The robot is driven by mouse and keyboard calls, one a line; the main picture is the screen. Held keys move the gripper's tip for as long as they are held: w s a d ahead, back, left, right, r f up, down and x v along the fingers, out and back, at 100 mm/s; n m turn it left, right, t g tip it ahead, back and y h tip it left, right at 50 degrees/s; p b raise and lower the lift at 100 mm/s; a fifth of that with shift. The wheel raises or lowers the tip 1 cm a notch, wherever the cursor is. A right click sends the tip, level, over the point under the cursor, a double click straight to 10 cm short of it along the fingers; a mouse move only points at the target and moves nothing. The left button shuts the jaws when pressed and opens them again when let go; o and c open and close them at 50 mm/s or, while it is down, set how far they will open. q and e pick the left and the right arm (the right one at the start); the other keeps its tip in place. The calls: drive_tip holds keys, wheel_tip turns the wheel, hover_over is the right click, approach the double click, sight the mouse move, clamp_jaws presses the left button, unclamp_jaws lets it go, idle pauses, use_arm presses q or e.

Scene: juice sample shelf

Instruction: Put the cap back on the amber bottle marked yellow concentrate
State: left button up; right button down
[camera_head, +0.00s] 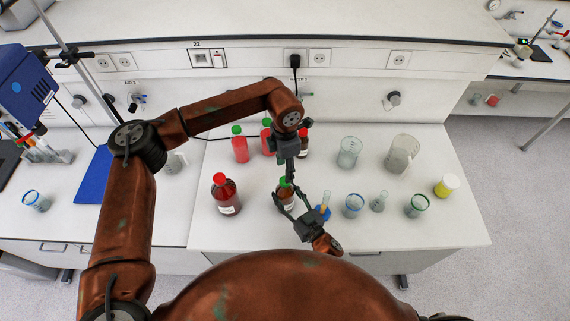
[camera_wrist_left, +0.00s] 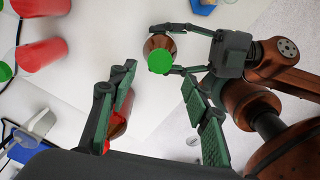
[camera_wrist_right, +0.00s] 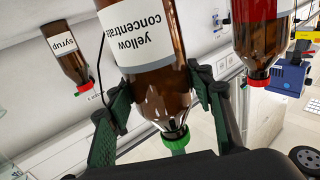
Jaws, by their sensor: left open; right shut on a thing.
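The amber bottle marked yellow concentrate (camera_wrist_right: 160,90) stands upright on the front of the bench; it also shows in the head view (camera_head: 287,202). My right gripper (camera_wrist_right: 158,95) is shut around its body. The green cap (camera_wrist_left: 160,62) sits on top of the bottle's neck; in the right wrist view the cap (camera_wrist_right: 176,138) meets the neck. I cannot tell whether it is screwed down. My left gripper (camera_wrist_left: 157,82) is open and empty above the bottle, its fingers pointing down towards the cap and apart from it.
A large red-capped bottle (camera_head: 226,196) stands left of the amber bottle. Red bottles with green caps (camera_head: 240,146) and a syrup bottle (camera_wrist_right: 68,55) stand behind.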

use_arm(q)
drive_tip(key=n, duration=0.4)
drive_tip(key=shift+r, duration=0.1)
drive_tip(key=n, duration=0.4)
drive_tip(key=shift+r, duration=0.1)
drive_tip(key=n, duration=0.6)
drive_tip(key=shift+r, duration=0.2)
drive_tip(key=n, duration=0.5)
drive_tip(key=shift+r+n, duration=0.15)
drive_tip(key=shift+n, duration=0.25)
drive_tip(key=n, duration=0.3)
drive_tip(key=shift+r+n, duration=0.1)
drive_tip(key=shift+n, duration=0.2)
drive_tip(key=n, duration=0.4)
drive_tip(key=shift+r, duration=0.1)
hover_over(285, 195)
drive_tip(key=w, duration=0.3)
drive_tip(key=shift+f, duration=4.05)
